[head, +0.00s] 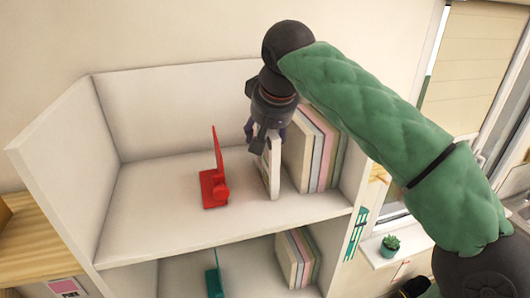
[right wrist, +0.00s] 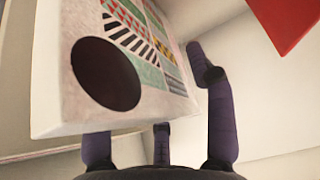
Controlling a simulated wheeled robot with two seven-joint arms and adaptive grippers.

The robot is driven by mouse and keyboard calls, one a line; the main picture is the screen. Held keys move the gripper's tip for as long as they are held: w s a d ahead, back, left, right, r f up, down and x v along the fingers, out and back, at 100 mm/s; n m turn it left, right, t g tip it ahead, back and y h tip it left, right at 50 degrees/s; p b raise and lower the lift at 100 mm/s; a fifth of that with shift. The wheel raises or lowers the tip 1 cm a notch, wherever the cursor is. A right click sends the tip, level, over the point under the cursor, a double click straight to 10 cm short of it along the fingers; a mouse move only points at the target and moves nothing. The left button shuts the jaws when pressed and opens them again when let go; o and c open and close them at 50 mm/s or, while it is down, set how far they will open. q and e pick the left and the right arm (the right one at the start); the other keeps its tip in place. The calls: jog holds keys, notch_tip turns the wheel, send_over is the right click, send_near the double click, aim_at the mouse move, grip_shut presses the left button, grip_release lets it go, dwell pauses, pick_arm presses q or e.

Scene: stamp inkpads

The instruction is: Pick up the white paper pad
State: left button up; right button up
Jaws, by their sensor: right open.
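The white paper pad (head: 272,165) stands upright on the upper shelf, just left of a row of books. My right gripper (head: 264,138) is over its top edge, coming down from above. In the right wrist view the pad (right wrist: 52,105) fills the upper left, showing a printed face with a dark circle and patterned patches. The fingers of my right gripper (right wrist: 160,125) are spread wide apart, with the pad's edge between or just beyond them; contact cannot be told. My left gripper is not in view.
A red stamp inkpad (head: 214,188) with its lid raised stands left of the pad; red also shows in the right wrist view (right wrist: 285,22). Several books (head: 312,150) stand close on the right. The shelf's left part (head: 150,200) is clear. A teal inkpad (head: 214,280) is below.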

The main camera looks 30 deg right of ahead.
grip_shut()
